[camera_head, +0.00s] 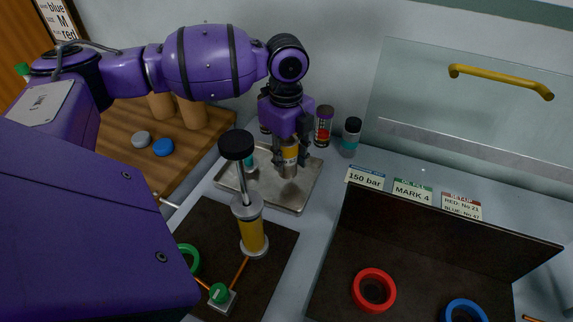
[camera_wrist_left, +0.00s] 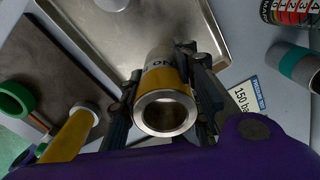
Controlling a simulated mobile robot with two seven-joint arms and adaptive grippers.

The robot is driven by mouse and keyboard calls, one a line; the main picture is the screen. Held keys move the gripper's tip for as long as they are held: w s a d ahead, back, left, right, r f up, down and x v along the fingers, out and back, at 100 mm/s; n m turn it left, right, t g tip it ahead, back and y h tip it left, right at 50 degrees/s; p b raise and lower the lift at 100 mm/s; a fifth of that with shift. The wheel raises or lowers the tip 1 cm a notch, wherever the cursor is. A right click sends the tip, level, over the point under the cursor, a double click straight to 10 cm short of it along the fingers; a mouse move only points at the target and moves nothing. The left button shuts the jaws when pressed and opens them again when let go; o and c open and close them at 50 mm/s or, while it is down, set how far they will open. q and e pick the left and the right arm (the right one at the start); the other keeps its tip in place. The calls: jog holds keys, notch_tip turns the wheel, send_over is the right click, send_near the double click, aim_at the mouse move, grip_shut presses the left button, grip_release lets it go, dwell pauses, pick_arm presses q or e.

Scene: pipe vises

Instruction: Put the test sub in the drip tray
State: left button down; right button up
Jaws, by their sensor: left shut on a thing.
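The test sub, a short hollow metal cylinder with a yellow band (camera_head: 289,153), is held upright in my left gripper (camera_head: 291,146). In the left wrist view the sub (camera_wrist_left: 165,98) shows its open round end toward the camera, with the dark fingers closed on both sides of it. The drip tray, a shallow grey metal tray (camera_head: 292,200), lies under the sub; the sub is within its outline. The tray also shows in the left wrist view (camera_wrist_left: 118,45). I cannot tell whether the sub's lower end touches the tray floor. My right gripper is not in view.
A pump with a black knob (camera_head: 236,145) and yellow body stands close in front of the tray. Jars (camera_head: 323,126) stand behind. A dark open box (camera_head: 440,235) with red and blue rings is at right.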

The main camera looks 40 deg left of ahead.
aim_at(286, 165)
pick_arm(q)
jog(key=shift+f, duration=1.5)
jog(key=shift+f, duration=0.15)
jog(key=c, duration=1.3)
grip_release()
notch_tip(286, 165, up, 12)
jog(key=shift+r+p, duration=0.1)
jog(key=shift+p, duration=0.25)
